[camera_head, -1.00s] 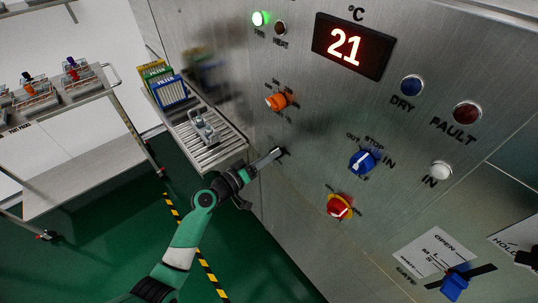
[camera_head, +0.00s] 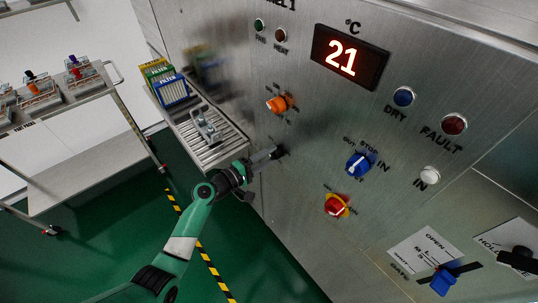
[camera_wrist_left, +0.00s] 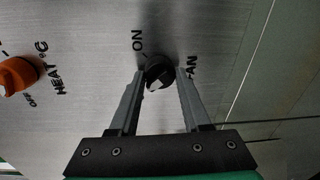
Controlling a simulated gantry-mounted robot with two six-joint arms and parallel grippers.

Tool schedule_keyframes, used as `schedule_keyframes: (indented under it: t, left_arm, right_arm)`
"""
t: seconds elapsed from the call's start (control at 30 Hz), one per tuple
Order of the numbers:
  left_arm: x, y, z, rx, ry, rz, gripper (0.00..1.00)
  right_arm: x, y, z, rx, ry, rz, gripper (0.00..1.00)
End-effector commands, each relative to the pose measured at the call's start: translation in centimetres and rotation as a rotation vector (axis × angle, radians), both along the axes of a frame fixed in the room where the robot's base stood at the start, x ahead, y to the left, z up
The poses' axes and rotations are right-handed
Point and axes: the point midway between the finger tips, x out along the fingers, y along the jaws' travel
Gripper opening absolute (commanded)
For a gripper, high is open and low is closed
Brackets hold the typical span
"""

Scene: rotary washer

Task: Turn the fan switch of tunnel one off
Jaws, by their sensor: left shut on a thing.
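The fan switch is a small black knob (camera_wrist_left: 159,70) on the steel panel, between the labels ON and FAN in the left wrist view. My left gripper (camera_wrist_left: 158,84) is shut on it, one finger on each side. In the head view my left gripper (camera_head: 275,154) reaches the panel from the left, and its fingers mostly hide the knob. The green fan lamp (camera_head: 260,25) at the panel's top left is dark. My right gripper is not in view.
The orange heat switch (camera_head: 280,103) sits above my gripper. A blue stop knob (camera_head: 358,165) and a red knob on yellow (camera_head: 336,205) are to its right. A roller conveyor (camera_head: 222,150) with filter boxes stands left, beside a trolley (camera_head: 90,150). The display (camera_head: 349,56) reads 21.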

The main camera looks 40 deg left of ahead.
Motion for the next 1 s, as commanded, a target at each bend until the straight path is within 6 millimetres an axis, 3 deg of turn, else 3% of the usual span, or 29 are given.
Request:
schedule_keyframes:
  t: [0.73, 0.77, 0.9, 1.0]
  left_arm:
    - [0.00, 0.01, -0.06, -0.093, 0.011, 0.000, 0.00]
    - [0.00, 0.02, -0.06, -0.093, 0.011, 0.000, 0.53]
    - [0.00, 0.01, -0.05, -0.092, 0.011, -0.001, 0.78]
    - [0.00, 0.02, -0.04, -0.091, 0.011, -0.001, 0.78]
  right_arm:
    - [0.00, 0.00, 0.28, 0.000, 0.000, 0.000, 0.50]
    - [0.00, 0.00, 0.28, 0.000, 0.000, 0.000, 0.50]
    - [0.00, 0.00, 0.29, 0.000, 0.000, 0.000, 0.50]
    - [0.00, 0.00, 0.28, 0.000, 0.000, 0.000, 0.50]
